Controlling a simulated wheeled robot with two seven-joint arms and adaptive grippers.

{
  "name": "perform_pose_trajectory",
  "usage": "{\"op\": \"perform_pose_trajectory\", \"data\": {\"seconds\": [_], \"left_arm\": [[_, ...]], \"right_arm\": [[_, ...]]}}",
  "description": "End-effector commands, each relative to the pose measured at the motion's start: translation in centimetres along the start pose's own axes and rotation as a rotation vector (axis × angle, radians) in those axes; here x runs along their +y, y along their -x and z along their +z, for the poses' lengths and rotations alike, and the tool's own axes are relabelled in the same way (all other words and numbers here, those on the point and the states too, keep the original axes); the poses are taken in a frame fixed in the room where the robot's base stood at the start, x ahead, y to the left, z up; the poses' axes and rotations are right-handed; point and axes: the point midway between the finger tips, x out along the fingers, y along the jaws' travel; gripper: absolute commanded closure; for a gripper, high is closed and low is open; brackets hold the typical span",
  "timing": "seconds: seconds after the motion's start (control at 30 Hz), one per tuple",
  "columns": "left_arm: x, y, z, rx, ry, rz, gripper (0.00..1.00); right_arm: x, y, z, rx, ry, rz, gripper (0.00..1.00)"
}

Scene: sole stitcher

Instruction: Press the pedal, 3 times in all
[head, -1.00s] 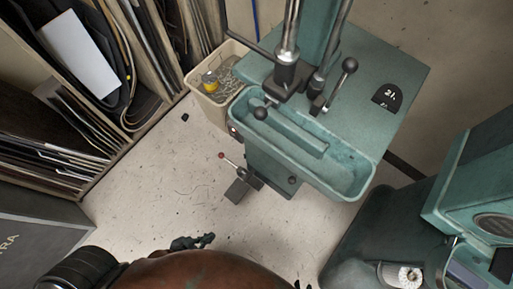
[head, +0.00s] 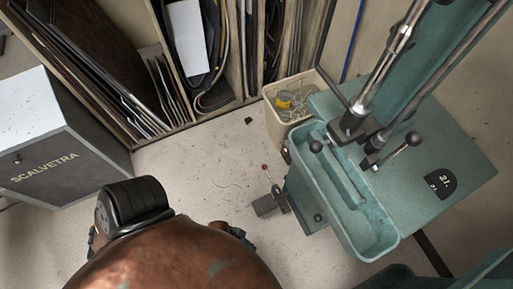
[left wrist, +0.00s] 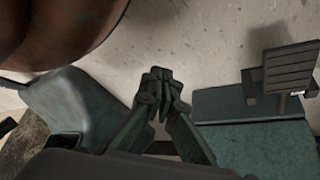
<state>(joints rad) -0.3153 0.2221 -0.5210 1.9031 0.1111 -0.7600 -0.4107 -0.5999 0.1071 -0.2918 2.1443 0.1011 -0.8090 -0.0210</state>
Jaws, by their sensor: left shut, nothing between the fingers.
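The pedal is a small dark grey plate (head: 264,205) low at the foot of the teal machine (head: 345,190), above the floor. In the left wrist view it is a ribbed dark plate (left wrist: 291,68) at the right. My left gripper (head: 246,239) shows only partly in the head view, just below the pedal in the picture, with the rest behind my brown arm cover. In the left wrist view its fingertips (left wrist: 157,82) are together and empty, with a clear gap to the pedal. My right gripper is in neither view.
A beige bin (head: 280,125) sits against the machine. Shelves with sheets (head: 150,80) and a grey box (head: 60,150) are at left. Pale floor (head: 190,165) is open between.

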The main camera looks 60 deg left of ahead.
Motion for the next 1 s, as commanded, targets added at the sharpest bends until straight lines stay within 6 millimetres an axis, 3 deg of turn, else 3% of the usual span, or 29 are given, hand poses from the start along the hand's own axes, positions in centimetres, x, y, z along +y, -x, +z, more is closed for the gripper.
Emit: {"op": "perform_pose_trajectory", "data": {"seconds": [0.03, 0.17, 0.3, 0.4, 0.5, 0.67, 1.0], "left_arm": [[-0.9, -0.4, -1.5, -0.04, -0.183, 0.015, 1.0], [-4.0, -2.1, -1.2, -0.208, -0.639, 0.064, 1.0], [-10.9, -1.7, -0.6, -0.418, -1.046, 0.091, 1.0], [-14.9, -0.9, -0.3, -0.53, -1.214, 0.107, 1.0], [-17.4, -0.2, -0.2, -0.599, -1.304, 0.118, 1.0], [-19.1, 0.2, -0.1, -0.645, -1.358, 0.127, 1.0], [-19.1, 0.1, -0.1, -0.645, -1.359, 0.128, 1.0]], "right_arm": [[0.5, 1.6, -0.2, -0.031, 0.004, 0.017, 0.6], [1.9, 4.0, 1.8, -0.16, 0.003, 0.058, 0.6], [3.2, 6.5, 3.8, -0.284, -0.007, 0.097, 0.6], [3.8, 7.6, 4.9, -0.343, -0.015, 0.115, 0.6], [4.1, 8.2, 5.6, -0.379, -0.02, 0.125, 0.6], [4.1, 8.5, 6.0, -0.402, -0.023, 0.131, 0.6], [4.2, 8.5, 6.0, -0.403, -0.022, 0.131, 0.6]]}}
